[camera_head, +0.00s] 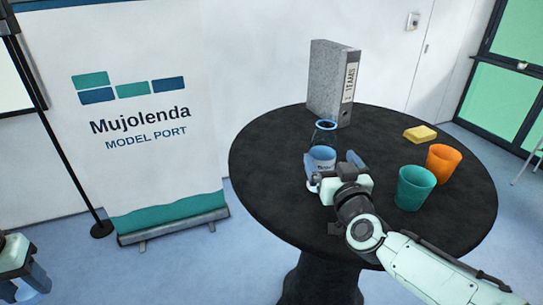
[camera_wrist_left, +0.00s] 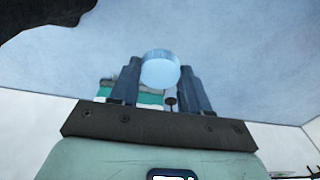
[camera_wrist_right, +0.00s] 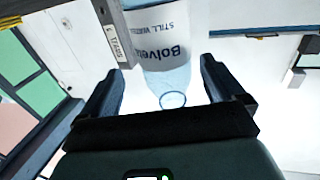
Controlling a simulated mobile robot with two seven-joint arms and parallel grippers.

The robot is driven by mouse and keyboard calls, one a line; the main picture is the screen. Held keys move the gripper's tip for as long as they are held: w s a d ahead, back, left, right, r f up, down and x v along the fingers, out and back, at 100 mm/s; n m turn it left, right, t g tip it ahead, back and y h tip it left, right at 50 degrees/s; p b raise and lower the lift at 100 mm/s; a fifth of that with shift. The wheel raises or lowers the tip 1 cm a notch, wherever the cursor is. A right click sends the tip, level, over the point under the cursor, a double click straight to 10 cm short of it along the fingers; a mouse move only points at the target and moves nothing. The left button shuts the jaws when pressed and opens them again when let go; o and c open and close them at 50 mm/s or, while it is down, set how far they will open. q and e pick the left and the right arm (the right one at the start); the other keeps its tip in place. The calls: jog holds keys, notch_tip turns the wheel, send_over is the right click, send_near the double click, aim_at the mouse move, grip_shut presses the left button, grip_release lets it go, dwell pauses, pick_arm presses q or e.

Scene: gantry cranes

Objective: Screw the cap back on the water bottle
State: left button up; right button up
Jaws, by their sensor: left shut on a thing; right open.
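The water bottle (camera_head: 325,133) stands open and upright on the round black table, with a bare ring-shaped mouth and a white label. My right gripper (camera_head: 334,166) is at its near side, fingers spread. In the right wrist view the bottle (camera_wrist_right: 160,45) appears between and beyond the open fingers (camera_wrist_right: 163,85); I cannot tell whether they touch it. The light blue cap (camera_wrist_left: 160,70) is between the fingers of my left gripper (camera_wrist_left: 158,80), which is shut on it. In the head view my left gripper (camera_head: 28,287) is at the lower left, away from the table; the cap is hidden there.
On the black table (camera_head: 270,150), a grey binder (camera_head: 328,80) stands behind the bottle. A teal cup (camera_head: 415,188), an orange cup (camera_head: 443,163) and a yellow sponge (camera_head: 420,133) are to the right. The table's left part is clear. A banner (camera_head: 140,110) stands left of the table.

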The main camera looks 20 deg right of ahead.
aim_at(326, 158)
pick_arm(q)
jog(key=shift+w+r+p, duration=0.2)
jog(key=shift+r+p, duration=0.1)
jog(key=shift+r, duration=0.15)
pick_arm(e)
jog(key=w, duration=0.5)
jog(key=shift+r, duration=0.1)
pick_arm(q)
jog(key=shift+s, duration=0.1)
pick_arm(e)
jog(key=shift+s, duration=0.1)
jog(key=shift+d, duration=0.1)
jog(key=c, duration=1.2)
jog(key=shift+c, duration=0.2)
pick_arm(q)
jog(key=shift+r, duration=0.15)
pick_arm(e)
jog(key=shift+r, duration=0.2)
